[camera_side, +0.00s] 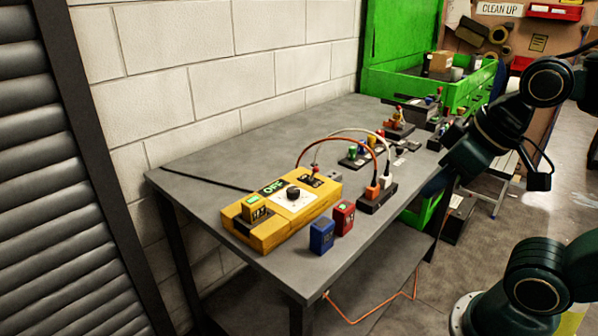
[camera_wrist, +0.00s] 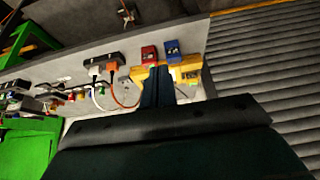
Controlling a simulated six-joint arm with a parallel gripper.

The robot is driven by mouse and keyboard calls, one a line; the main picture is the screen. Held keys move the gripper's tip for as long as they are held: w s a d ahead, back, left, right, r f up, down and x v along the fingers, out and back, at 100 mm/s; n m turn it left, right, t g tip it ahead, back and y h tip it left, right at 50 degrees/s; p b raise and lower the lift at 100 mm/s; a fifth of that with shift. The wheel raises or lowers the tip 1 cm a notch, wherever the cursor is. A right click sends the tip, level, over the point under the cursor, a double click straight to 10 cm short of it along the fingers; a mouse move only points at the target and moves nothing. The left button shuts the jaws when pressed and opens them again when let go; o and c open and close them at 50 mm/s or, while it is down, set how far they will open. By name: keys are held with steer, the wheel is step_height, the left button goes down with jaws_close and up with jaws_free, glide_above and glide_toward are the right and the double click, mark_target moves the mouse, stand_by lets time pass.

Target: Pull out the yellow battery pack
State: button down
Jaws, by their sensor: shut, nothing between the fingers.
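The yellow battery pack (camera_side: 256,207), with a small green label, sits in the left end of a yellow device (camera_side: 285,215) on the grey table. The device has an "OFF" display, a black knob and a small lever. In the wrist view, the yellow device (camera_wrist: 186,69) is partly hidden behind my fingers, and I cannot clearly make out the pack. My gripper (camera_wrist: 157,72) is shut and empty. In the side view my arm is at the right, beyond the table's edge and apart from the pack; the fingertips are hard to make out there.
A blue pack (camera_side: 321,236) and a red pack (camera_side: 343,217) stand in front of the device. A black socket block (camera_side: 377,196) with orange and white plugs and arching cables is to the right. More small parts and a green bin (camera_side: 480,85) are farther back.

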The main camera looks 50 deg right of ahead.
stand_by(0.3)
steer(key=c, duration=1.5)
jaws_free()
steer(key=shift+w+r, duration=0.1)
steer(key=shift+w, duration=0.05)
steer(key=o, duration=0.4)
steer(key=shift+w+r, duration=0.1)
steer(key=shift+w, duration=0.1)
steer(key=shift+o, duration=0.3)
steer(key=shift+w+r+m, duration=0.25)
steer(key=shift+w+m, duration=0.05)
steer(key=w+a+r+m+g, duration=0.2)
steer(key=w+m, duration=0.2)
steer(key=w, duration=0.5)
steer(key=w+a+r+m+g, duration=0.1)
steer(key=w+r+m, duration=0.1)
steer(key=w+m, duration=0.5)
steer(key=w+a+f+m+g, duration=0.1)
steer(key=w+a+f+m, duration=0.1)
steer(key=w, duration=0.6)
steer(key=w+a+f+m+g, duration=0.1)
steer(key=w+a+f+m, duration=0.2)
steer(key=w+f, duration=0.4)
steer(key=shift+w+a+f+m+g, duration=0.25)
steer(key=shift+w+m, duration=0.45)
steer(key=shift+w, duration=0.5)
